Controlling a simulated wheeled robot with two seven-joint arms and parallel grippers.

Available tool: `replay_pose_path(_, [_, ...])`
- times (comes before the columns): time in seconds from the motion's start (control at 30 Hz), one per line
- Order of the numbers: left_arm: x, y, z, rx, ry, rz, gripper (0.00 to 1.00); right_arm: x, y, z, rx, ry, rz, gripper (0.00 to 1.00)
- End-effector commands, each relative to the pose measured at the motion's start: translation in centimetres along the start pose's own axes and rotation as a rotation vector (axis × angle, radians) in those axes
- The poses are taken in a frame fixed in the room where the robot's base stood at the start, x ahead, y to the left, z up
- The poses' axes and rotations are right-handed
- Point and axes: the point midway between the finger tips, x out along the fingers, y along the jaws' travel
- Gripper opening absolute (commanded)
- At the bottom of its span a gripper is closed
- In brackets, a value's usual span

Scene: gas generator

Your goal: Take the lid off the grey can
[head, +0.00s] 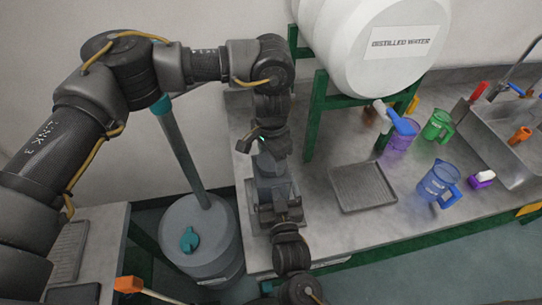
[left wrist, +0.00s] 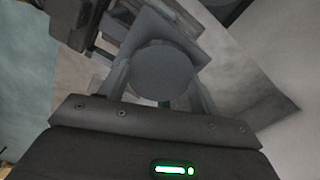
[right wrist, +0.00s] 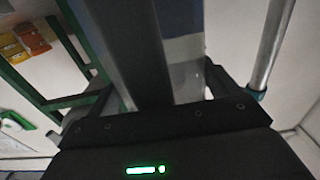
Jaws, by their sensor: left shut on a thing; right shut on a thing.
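The grey can (head: 273,188) stands upright on the counter near its left end, on a grey tray. My left gripper (head: 267,150) comes down from above and is shut on the can's round grey lid (left wrist: 163,70), which shows between its fingers in the left wrist view. My right gripper (head: 280,208) reaches in from the front and is shut on the can's body, seen as a dark upright shape (right wrist: 133,50) in the right wrist view. The lid sits at the can's top; I cannot tell whether there is a gap under it. The grippers hide much of the can.
A grey drum (head: 203,260) with a teal cap stands on the floor left of the counter. An empty grey tray (head: 362,187), a blue jug (head: 437,182) and a purple jug (head: 400,137) are to the right. A white distilled water tank (head: 365,65) overhangs the counter's back.

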Motion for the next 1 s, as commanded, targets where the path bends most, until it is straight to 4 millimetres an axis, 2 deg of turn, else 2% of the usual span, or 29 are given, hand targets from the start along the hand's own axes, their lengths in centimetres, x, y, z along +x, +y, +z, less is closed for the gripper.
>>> replay_pose_path(0.7, [-2.1, 0.0, 0.0, 0.001, 0.000, -0.001, 0.36, 0.0, 0.0, 0.0, 0.000, -0.001, 0.000, 0.23])
replay_pose_path(1.0, [-2.2, 0.0, 0.0, 0.001, 0.000, 0.000, 0.36, 0.0, 0.0, 0.0, 0.000, -0.001, 0.000, 0.23])
